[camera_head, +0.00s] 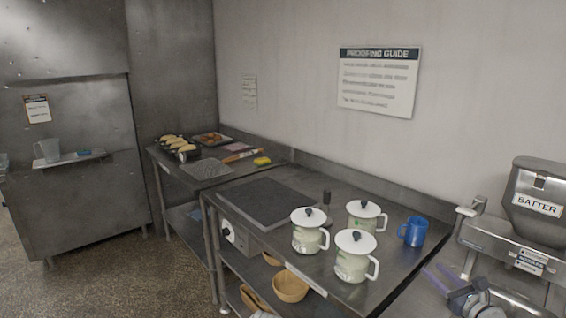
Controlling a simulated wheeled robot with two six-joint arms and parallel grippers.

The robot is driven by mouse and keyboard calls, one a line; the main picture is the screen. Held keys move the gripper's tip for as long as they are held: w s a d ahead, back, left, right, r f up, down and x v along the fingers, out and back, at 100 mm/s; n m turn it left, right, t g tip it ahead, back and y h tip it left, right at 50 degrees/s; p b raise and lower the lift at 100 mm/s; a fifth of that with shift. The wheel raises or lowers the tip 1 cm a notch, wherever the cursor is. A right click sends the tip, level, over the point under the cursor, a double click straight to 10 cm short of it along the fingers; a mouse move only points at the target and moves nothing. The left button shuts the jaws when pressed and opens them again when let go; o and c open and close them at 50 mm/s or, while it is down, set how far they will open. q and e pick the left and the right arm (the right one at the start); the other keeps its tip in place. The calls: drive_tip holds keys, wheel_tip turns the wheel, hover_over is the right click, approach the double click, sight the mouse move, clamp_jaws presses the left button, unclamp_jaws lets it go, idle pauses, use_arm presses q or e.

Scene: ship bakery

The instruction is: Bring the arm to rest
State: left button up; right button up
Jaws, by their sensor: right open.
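My right gripper (439,274) shows at the lower right, with two purple fingers apart and nothing seen between them. It points to the left and up, near the right end of the steel counter (393,285), to the right of the blue mug (413,231). Part of my right arm shows at the bottom edge. My left gripper is not in view.
Three lidded white pots (355,257) stand on the counter, beside a dark griddle plate (262,204). A batter machine (537,203) stands at the right. Wooden bowls (290,287) sit on the lower shelf. Open floor (120,270) lies at the left.

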drive_tip(key=a+f+n+g+y, duration=0.1)
drive_tip(key=a+f+n, duration=0.1)
drive_tip(key=a, duration=0.2)
drive_tip(key=a+f+n+g+y+b, duration=0.1)
drive_tip(key=a+f+n, duration=0.1)
drive_tip(key=a+n, duration=0.1)
drive_tip(key=w+a+f+n+g+y, duration=0.1)
drive_tip(key=a+f+n+g, duration=0.1)
drive_tip(key=a, duration=0.3)
drive_tip(key=shift+a+f+n+b, duration=0.1)
drive_tip(key=shift+f+n+b, duration=0.25)
drive_tip(key=shift+f, duration=0.25)
drive_tip(key=s+a+f+n+g+y+b, duration=0.1)
drive_tip(key=s+a+f+n+g+b, duration=0.2)
drive_tip(key=a+f+n+g, duration=0.6)
drive_tip(key=s+a+f+n+g+h+b, duration=0.4)
drive_tip(key=s+a+f+n+h, duration=0.5)
drive_tip(key=s+a+f+n, duration=0.8)
drive_tip(key=w+d+r+n+p, duration=0.1)
drive_tip(key=d+r+p, duration=0.1)
drive_tip(key=r+p, duration=0.4)
drive_tip(key=w+d+r+n+p, duration=0.1)
drive_tip(key=r+p, duration=0.5)
drive_tip(key=r, duration=0.4)
drive_tip(key=shift+w+d, duration=0.15)
drive_tip(key=shift+d, duration=0.25)
